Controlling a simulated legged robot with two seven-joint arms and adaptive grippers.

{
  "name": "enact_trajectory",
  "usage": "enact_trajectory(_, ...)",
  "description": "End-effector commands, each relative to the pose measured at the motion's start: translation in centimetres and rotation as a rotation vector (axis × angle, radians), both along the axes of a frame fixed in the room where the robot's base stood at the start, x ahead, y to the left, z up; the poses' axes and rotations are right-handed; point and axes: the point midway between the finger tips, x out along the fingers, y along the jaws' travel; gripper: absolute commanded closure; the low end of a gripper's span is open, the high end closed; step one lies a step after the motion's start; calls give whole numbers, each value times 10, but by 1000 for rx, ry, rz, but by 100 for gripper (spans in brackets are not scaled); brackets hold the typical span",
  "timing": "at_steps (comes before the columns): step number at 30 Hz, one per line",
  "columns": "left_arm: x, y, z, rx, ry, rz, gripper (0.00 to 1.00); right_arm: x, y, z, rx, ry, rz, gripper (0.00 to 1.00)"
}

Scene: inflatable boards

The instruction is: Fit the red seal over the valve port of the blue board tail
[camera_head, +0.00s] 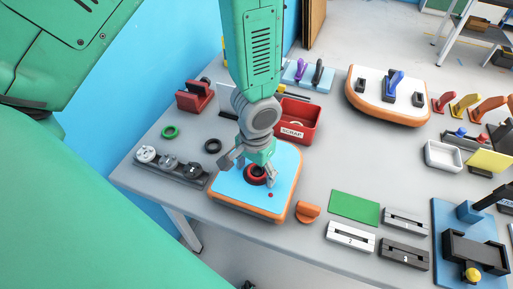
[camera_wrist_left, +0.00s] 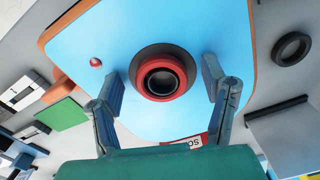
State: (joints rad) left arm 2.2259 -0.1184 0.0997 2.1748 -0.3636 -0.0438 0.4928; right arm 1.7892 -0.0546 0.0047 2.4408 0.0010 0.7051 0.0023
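The blue board tail (camera_head: 286,163) has an orange edge and lies flat at the table's front; it fills much of the left wrist view (camera_wrist_left: 220,35). The red seal (camera_wrist_left: 187,86) is a ring around the black valve port (camera_wrist_left: 161,82) and looks level there; a dark round base shows around it. In the head view the seal (camera_head: 247,176) is partly covered by my gripper. My left gripper (camera_head: 248,171) is above the board. In the left wrist view its two fingers (camera_wrist_left: 163,73) stand apart on either side of the seal, with gaps. My right gripper is out of view.
A green ring (camera_head: 171,132) and a black ring (camera_head: 213,146) lie left of the board. A dark rack (camera_head: 180,170) with round caps stands at the left edge. A red bin (camera_head: 302,122) is behind. An orange piece (camera_head: 308,211) is just right of the board.

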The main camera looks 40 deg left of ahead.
Motion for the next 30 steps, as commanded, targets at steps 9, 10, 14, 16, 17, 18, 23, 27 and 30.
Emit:
enact_trajectory(9,1,0,9,0,-3,1,33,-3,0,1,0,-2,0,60)
enact_trajectory(10,1,0,12,0,-2,2,33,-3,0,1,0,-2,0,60)
enact_trajectory(14,1,-1,37,-2,-5,1,33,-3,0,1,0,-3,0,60)
enact_trajectory(16,2,-1,53,-1,-6,0,33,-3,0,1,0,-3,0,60)
enact_trajectory(17,1,-1,59,-1,-5,1,33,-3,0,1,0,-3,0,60)
enact_trajectory(18,2,-1,68,-2,-6,2,33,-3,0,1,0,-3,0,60)
enact_trajectory(23,2,-1,97,-1,-3,0,33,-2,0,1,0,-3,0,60)
enact_trajectory(27,2,-1,113,-1,-1,1,33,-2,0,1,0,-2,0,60)
enact_trajectory(30,1,-1,118,0,1,0,33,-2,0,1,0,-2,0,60)
